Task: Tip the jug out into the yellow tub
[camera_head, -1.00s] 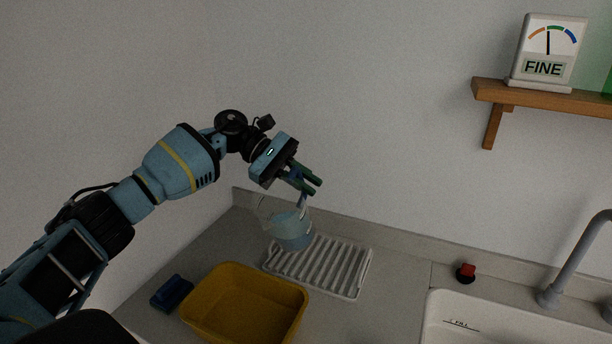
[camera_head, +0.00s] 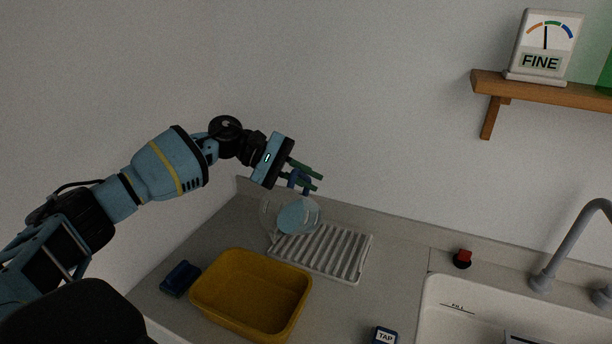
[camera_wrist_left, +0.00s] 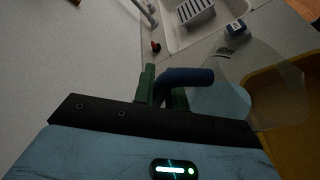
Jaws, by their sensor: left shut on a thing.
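My left gripper (camera_head: 308,180) is shut on the blue handle of the clear jug (camera_head: 290,215) and holds it tilted, near the drying rack. The jug looks see-through, with a pale blue content inside. In the left wrist view, the handle (camera_wrist_left: 190,76) lies between the fingers and the jug's clear body (camera_wrist_left: 262,82) overlaps the yellow tub. The yellow tub (camera_head: 250,292) stands on the counter, nearer and to the left of the jug, and looks empty. No stream shows from the jug. My right gripper is out of view.
A white ribbed drying rack (camera_head: 345,262) lies right of the tub. A dark blue object (camera_head: 180,278) is left of it. A block marked TAP (camera_head: 385,336), a red knob (camera_head: 462,258), a sink (camera_head: 440,310) and a grey faucet (camera_head: 570,250) are to the right.

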